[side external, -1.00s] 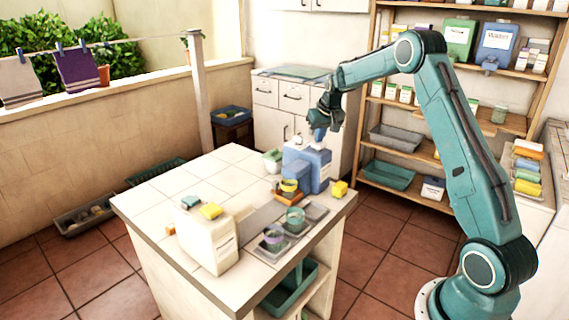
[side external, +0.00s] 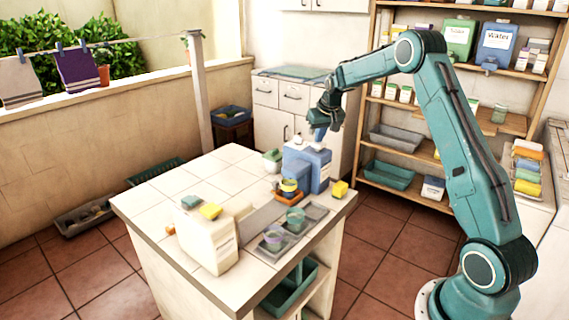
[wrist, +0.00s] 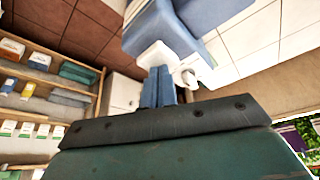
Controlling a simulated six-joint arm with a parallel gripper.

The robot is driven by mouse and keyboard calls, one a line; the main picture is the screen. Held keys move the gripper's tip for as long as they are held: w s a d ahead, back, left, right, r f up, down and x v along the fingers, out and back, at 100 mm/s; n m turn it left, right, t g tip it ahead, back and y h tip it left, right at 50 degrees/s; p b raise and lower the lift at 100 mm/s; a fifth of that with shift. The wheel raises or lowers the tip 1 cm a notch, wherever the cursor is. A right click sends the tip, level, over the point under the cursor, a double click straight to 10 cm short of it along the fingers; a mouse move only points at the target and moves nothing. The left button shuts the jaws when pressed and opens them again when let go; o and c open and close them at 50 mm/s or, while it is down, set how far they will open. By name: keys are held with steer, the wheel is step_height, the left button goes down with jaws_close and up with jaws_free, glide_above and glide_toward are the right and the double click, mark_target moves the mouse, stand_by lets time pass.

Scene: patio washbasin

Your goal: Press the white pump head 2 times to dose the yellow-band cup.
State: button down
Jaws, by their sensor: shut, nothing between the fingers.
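A blue dispenser (side external: 318,170) stands near the far right part of the tiled counter. Its white pump head (wrist: 152,56) and a white spout (wrist: 186,76) show in the wrist view. My gripper (side external: 317,135) is above the dispenser top, pointing down. Its two blue fingers (wrist: 158,84) are shut together and empty, with their tips at the pump head; whether they touch it I cannot tell. The yellow-band cup (side external: 289,188) stands in front of the dispenser on an orange-brown base (side external: 287,198).
A green-band cup (side external: 295,217) and a purple-band cup (side external: 273,239) stand on a grey tray nearer the front. A yellow block (side external: 340,189) lies right of the dispenser.

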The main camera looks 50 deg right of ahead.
steer(key=shift+r, duration=0.75)
steer(key=shift+f, duration=1.3)
stand_by(0.4)
steer(key=shift+r, duration=1.3)
steer(key=shift+r, duration=0.1)
step_height(320, 180, up, 6)
steer(key=shift+f, duration=0.1)
stand_by(0.8)
